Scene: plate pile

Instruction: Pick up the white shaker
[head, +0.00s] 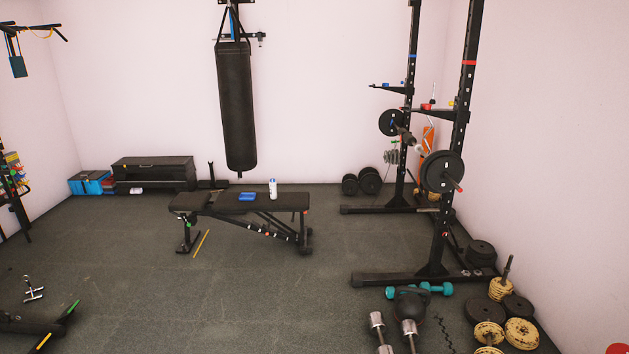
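The white shaker (273,188) stands upright on the black padded bench (285,201), in the middle distance of the head view. It is small in the picture. A blue item (247,197) lies on the bench just left of it. Neither of my grippers shows in this view.
Open dark floor (210,300) lies in front of the bench. A squat rack (412,281), dumbbells (437,289) and weight plates (521,333) crowd the right. A punching bag (236,110) hangs behind the bench. Dark equipment (30,325) lies at lower left.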

